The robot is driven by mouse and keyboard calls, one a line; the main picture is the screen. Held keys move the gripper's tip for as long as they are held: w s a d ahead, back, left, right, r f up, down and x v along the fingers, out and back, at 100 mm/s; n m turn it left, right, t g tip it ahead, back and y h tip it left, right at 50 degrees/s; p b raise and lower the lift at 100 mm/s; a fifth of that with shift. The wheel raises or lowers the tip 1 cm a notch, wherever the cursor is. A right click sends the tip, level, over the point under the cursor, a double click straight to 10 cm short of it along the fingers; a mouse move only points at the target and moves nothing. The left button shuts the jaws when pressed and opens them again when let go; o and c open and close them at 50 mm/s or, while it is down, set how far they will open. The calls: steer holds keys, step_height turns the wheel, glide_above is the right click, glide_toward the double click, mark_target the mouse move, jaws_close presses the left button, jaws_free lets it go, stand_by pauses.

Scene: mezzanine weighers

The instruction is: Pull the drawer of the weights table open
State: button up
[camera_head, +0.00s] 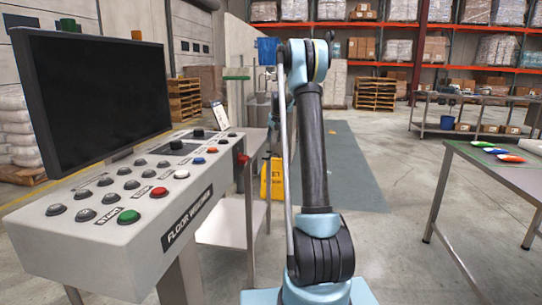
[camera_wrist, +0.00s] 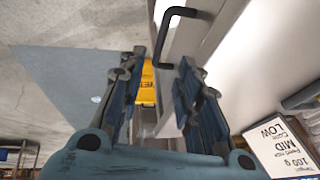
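The weights table's pale drawer front (camera_wrist: 205,38) shows in the wrist view, with a dark bar handle (camera_wrist: 178,12) on it at the top. My gripper (camera_wrist: 162,62) is open, its two blue-grey fingers apart. The handle lies just beyond the fingertips, above the gap between them in the picture. I see no clear contact. In the head view, a metal table (camera_head: 226,222) stands behind the console, partly hidden by it and by my arm. My gripper is hidden there behind my own arm.
A button console (camera_head: 120,230) with a dark screen (camera_head: 97,90) stands at the left. A yellow floor sign (camera_head: 273,178) stands near the metal table. A printed card (camera_wrist: 284,150) shows at the wrist view's lower right. Another table (camera_head: 500,175) is at the right. Floor between is clear.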

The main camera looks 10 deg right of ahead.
steer(key=x, duration=1)
steer(key=shift+w+f, duration=0.15)
steer(key=shift+f, duration=0.2)
steer(key=shift+c, duration=0.2)
jaws_close()
